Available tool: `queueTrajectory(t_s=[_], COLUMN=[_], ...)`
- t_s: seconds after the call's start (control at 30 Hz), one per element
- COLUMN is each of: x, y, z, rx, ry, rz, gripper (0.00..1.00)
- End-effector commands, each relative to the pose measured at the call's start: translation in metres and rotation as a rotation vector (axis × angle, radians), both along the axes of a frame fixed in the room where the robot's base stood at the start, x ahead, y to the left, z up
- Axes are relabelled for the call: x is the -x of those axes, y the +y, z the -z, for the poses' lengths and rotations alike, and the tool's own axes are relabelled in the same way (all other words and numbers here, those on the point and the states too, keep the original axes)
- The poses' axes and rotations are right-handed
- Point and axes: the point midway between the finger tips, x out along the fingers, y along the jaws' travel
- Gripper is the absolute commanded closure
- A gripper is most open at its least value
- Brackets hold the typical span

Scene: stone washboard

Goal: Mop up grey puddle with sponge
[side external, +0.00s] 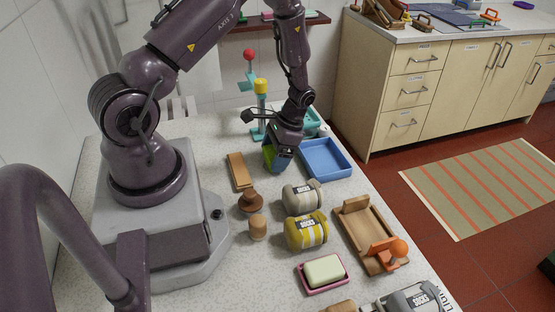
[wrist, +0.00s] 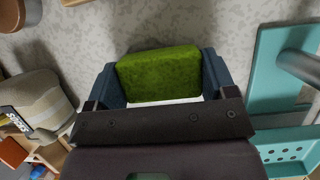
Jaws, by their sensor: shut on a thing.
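My gripper (wrist: 160,82) is shut on a green sponge (wrist: 158,74), with a dark blue finger on either side of it in the wrist view. In the side view my gripper (side external: 276,158) points down low over the speckled worktop (side external: 205,150), and the sponge (side external: 268,153) shows partly between the fingers. It is left of the blue tray. I cannot tell whether the sponge touches the worktop. I cannot make out a grey puddle in either view; part of the worktop is hidden behind my gripper and the sponge.
The blue tray (side external: 325,158) is close on the right, a wooden block (side external: 239,172) on the left. A teal stand (side external: 247,85) is behind. Grey (side external: 302,196) and yellow (side external: 306,231) sock bundles, a brown knob (side external: 250,203) and a soap dish (side external: 323,274) are nearer the camera.

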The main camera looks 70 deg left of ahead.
Motion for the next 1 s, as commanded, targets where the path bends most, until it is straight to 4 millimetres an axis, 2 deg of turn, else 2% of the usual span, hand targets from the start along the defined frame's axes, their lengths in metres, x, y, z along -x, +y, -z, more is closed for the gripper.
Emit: queueTrajectory(t_s=[0.3,0.37,0.43,1.0], x=[0.000,0.000,-0.001,0.000], y=[0.031,0.031,0.031,0.030], z=[0.000,-0.004,-0.020,-0.069], rx=[-0.003,-0.003,-0.005,-0.003], ry=[-0.001,-0.002,-0.005,-0.003], rz=[-0.004,-0.002,-0.001,-0.001], gripper=[0.41,0.41,0.41,0.41])
